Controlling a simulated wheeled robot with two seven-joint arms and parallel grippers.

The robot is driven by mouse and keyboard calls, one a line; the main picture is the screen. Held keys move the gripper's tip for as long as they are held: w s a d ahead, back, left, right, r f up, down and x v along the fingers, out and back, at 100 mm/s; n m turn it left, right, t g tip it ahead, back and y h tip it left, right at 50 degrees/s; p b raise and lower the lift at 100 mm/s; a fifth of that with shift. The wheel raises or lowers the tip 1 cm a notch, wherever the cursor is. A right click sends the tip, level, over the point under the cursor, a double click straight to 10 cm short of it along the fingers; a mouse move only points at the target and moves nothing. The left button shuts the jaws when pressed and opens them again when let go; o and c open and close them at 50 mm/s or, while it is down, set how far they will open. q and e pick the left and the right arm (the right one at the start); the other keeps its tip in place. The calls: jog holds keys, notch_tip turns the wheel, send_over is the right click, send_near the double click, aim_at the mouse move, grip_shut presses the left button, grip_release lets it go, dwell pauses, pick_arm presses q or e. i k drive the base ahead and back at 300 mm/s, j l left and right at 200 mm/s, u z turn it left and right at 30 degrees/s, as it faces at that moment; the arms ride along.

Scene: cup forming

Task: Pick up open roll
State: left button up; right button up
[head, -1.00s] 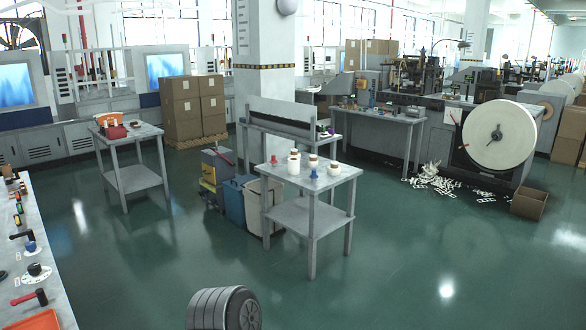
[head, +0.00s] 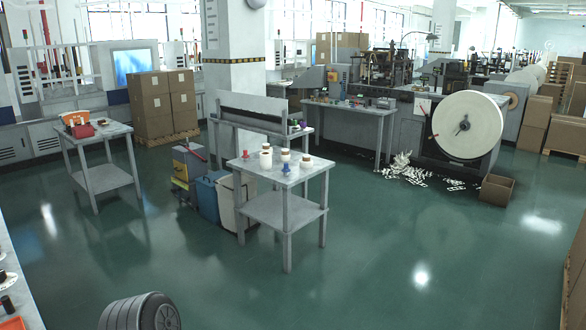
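A large white roll (head: 467,125) stands on edge at the front of a grey machine at the right, its round face with a dark hub towards me. Small white rolls or spools (head: 266,160) with brown tops stand upright on the near grey table (head: 257,183). I cannot tell which of these is the open roll. Neither of my grippers is in view.
Bins (head: 207,195) stand left of the near table. A table with a red box (head: 83,131) is further left. White scraps (head: 425,175) and an open carton (head: 496,189) lie by the machine. Cartons (head: 577,138) stand at right.

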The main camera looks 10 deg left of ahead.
aim_at(266, 156)
jog(key=i, duration=4.45)
jog(key=u, duration=0.15)
jog(key=i, duration=0.05)
